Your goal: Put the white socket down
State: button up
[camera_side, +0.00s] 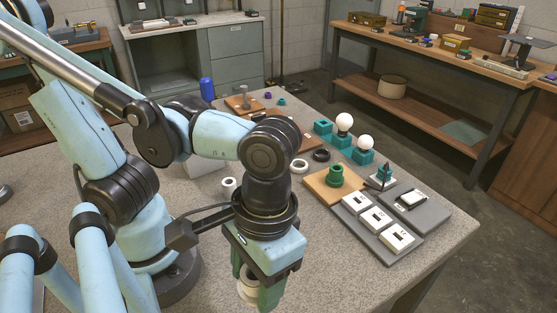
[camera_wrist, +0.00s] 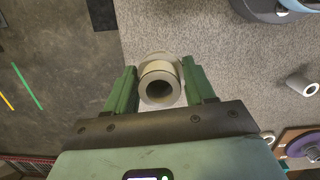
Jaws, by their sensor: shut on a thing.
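The white socket (camera_wrist: 160,72) is a pale hollow cylinder with a flange, its dark round opening facing the wrist camera. My gripper (camera_wrist: 161,88) is shut on it, with one green finger on each side. In the side view my gripper (camera_side: 258,290) points down near the bottom edge of the picture. The socket (camera_side: 246,284) shows there partly, behind and beside the green fingers. Whether its bottom touches the grey table (camera_side: 330,262) cannot be told.
Another white hollow cylinder (camera_side: 229,187) stands on the table; a white ring (camera_side: 299,166) and a black ring (camera_side: 321,155) lie farther back. A wooden board with a green part (camera_side: 336,177) and grey trays with white blocks (camera_side: 377,220) lie right. Table near the gripper looks clear.

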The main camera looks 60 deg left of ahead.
jog(key=shift+w+d+r, duration=0.2)
jog(key=shift+r, duration=0.05)
jog(key=w+d+r+n, duration=0.1)
jog(key=w+d+n, duration=0.2)
jog(key=w+d, duration=0.2)
jog(key=shift+h, duration=0.3)
jog(key=w+a+f, duration=0.1)
jog(key=w+f, duration=0.1)
jog(key=w, duration=0.1)
jog(key=w+a+f, duration=0.2)
jog(key=w, duration=0.2)
jog(key=w+a+f, duration=0.2)
jog(key=w, duration=0.1)
jog(key=shift+w+a+f, duration=0.15)
jog(key=shift+w+f, duration=0.1)
jog(key=shift+f, duration=2.15)
jog(key=shift+f, duration=0.1)
jog(key=o, duration=1.1)
jog(key=shift+c, duration=0.2)
